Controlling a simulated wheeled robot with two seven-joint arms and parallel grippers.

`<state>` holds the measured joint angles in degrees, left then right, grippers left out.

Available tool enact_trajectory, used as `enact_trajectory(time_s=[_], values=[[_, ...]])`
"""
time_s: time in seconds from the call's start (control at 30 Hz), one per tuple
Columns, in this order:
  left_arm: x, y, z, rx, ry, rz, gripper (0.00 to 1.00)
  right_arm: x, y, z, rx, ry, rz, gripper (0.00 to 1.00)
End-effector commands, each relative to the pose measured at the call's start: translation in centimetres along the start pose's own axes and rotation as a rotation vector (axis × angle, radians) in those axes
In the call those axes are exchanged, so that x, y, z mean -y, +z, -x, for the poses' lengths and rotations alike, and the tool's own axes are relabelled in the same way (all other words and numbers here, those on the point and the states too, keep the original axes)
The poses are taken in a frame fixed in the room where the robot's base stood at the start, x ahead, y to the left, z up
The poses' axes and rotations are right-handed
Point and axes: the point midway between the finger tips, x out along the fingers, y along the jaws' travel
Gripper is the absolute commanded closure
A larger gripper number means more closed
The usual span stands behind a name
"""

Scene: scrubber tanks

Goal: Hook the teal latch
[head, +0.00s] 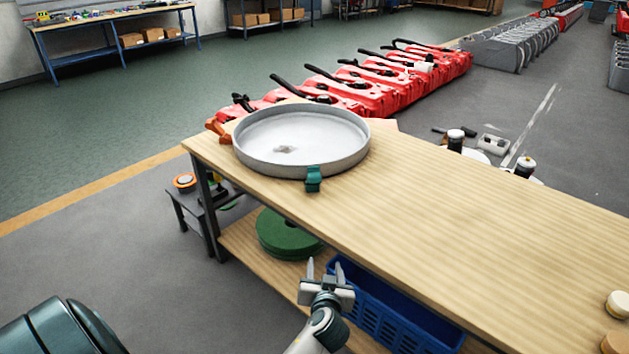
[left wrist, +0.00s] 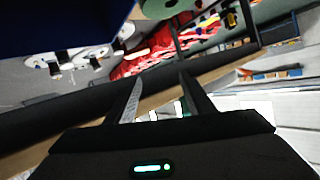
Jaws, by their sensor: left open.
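The teal latch (head: 313,180) sits on the near side of a round grey metal pan (head: 250,158), at the table's front edge. I cannot tell from here whether it is hooked. My left gripper (head: 325,270) is open and empty, below and in front of the table edge, well short of the latch. In the left wrist view my two fingers (left wrist: 163,98) stand apart with nothing between them. The latch cannot be made out in that view. My right gripper is not in view.
An orange latch (head: 216,130) is on the pan's left side. Below the tabletop (head: 440,215), a shelf holds green discs (head: 285,238) and a blue crate (head: 375,310) close to my left gripper. Red tanks (head: 370,95) stand behind. The middle of the tabletop is clear.

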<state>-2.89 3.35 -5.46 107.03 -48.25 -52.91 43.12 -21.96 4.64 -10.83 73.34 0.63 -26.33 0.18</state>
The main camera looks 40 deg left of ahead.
Motion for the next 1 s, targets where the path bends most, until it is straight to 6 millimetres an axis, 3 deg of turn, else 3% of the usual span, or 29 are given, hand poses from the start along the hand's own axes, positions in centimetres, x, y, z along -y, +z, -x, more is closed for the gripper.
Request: enact_trajectory(time_s=[0.03, 0.13, 0.33, 0.5, 1.0], values=[[1.1, -2.1, 0.1, -0.033, -0.04, 0.038, 0.52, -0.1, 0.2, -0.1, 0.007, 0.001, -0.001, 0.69], [3.0, -5.7, 0.4, -0.093, -0.108, 0.105, 0.52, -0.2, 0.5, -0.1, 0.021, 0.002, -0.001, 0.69], [3.7, -11.2, -0.5, -0.23, -0.168, 0.181, 0.52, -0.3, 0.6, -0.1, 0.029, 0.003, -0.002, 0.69], [3.3, -14.2, -1.2, -0.312, -0.176, 0.206, 0.52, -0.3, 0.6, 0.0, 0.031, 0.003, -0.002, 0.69], [3.1, -14.9, -1.3, -0.332, -0.175, 0.21, 0.52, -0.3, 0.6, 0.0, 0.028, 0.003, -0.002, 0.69]])
